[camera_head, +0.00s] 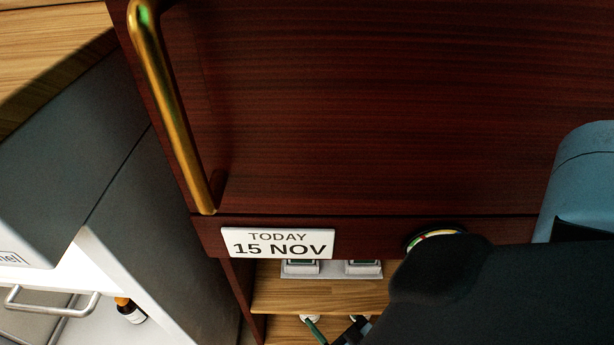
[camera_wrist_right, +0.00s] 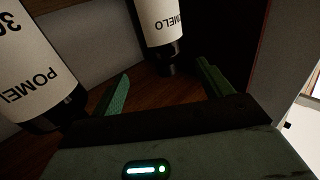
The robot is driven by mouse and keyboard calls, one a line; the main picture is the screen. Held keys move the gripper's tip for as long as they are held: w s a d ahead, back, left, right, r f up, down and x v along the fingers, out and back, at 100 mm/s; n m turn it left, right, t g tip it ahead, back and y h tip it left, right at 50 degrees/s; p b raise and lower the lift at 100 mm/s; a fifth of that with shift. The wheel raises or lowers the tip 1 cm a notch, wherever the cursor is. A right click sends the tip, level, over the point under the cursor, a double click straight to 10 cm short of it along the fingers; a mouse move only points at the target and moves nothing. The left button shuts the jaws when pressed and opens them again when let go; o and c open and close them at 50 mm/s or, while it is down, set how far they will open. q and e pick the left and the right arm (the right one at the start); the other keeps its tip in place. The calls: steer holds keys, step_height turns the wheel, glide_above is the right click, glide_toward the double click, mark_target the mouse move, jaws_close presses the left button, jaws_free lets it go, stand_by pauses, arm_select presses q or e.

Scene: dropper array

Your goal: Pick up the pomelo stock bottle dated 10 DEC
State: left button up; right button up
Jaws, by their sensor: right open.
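In the right wrist view, one dark bottle with a white label (camera_wrist_right: 158,22) stands beyond the gap between my right gripper's fingers. Its label shows part of the word POMELO; no date is visible on it. A second dark bottle with a white POMELO label (camera_wrist_right: 38,70) is at the left, outside the left finger. Large characters on its label are cut off at the picture edge, so I cannot read a date. My right gripper (camera_wrist_right: 163,88) is open, with green finger pads and nothing between them. My left gripper is not in view.
A dark red wooden cabinet (camera_head: 370,110) with a brass handle (camera_head: 170,100) fills much of the head view. A sign (camera_head: 278,243) on it reads TODAY 15 NOV. Wooden shelves (camera_head: 315,294) lie below. A small orange-topped bottle (camera_head: 130,311) is at the lower left.

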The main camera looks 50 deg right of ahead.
steer(key=w+f+b, duration=0.1)
steer(key=w+b, duration=0.1)
steer(key=w, duration=0.6)
steer(key=shift+d+b, duration=0.3)
steer(key=shift+d, duration=0.05)
steer(key=shift+c, duration=0.5)
steer(key=c, duration=1.2)
